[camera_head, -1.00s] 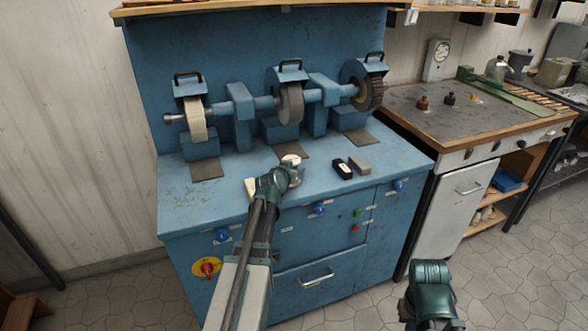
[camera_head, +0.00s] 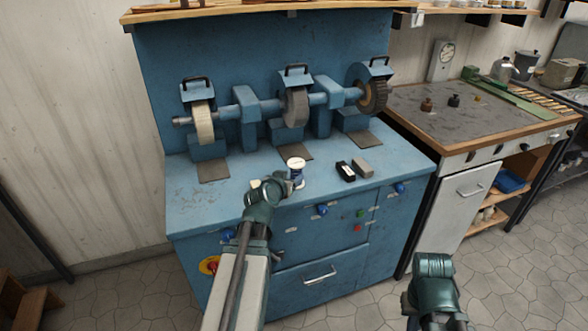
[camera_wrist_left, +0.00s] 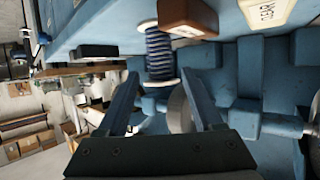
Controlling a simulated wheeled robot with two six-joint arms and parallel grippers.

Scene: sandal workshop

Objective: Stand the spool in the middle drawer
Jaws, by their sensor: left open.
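The spool (camera_head: 297,178), with white ends and dark blue thread, stands upright on the blue machine's top near its front edge. In the left wrist view the spool (camera_wrist_left: 160,52) lies just beyond the fingertips, about in line with the gap. My left gripper (camera_head: 290,187) is open and empty, close in front of the spool; its two fingers (camera_wrist_left: 162,82) stand apart in the wrist view. A shut drawer with a handle (camera_head: 319,276) is in the blue machine's front. Which drawer is the middle one I cannot tell. Only part of my right arm shows, without its fingers.
A black block (camera_head: 345,171) and a grey block (camera_head: 363,168) lie right of the spool. A brown block (camera_wrist_left: 195,18) is close beside the spool in the wrist view. Grinding wheels (camera_head: 295,107) stand behind. A workbench (camera_head: 440,120) stands at right.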

